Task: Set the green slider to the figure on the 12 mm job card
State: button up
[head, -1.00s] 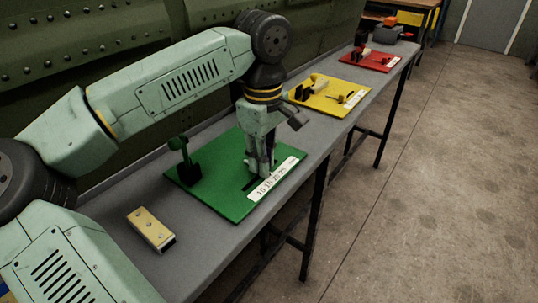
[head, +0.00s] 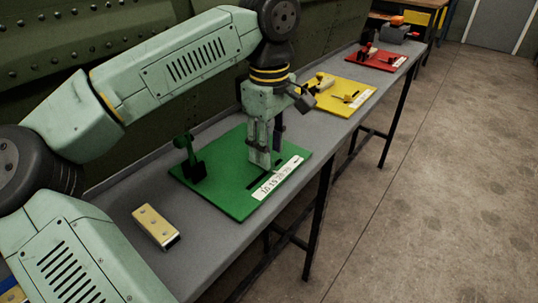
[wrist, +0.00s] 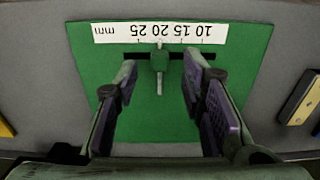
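The green slider (wrist: 159,62) sits in a dark slot on the green board (wrist: 88,38). The white mm scale (wrist: 225,33) beside it appears upside down in the wrist view, with 10 at the right and 25 at the left. The slider's pale pointer lies at about the 20 mark. My gripper (wrist: 160,66) is open, with one finger on each side of the slider and a gap to both. In the head view my gripper (head: 262,165) is low over the board (head: 222,192) and hides the slider. No job card is readable.
A tan block with round spots (head: 155,224) lies on the grey bench near the green board. A green upright piece (head: 190,160) stands on the board's left part. Yellow (head: 352,103) and red (head: 388,62) boards lie farther along.

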notch_tip(320, 180, up, 9)
dwell(0.3)
jog(key=shift+r, duration=0.2)
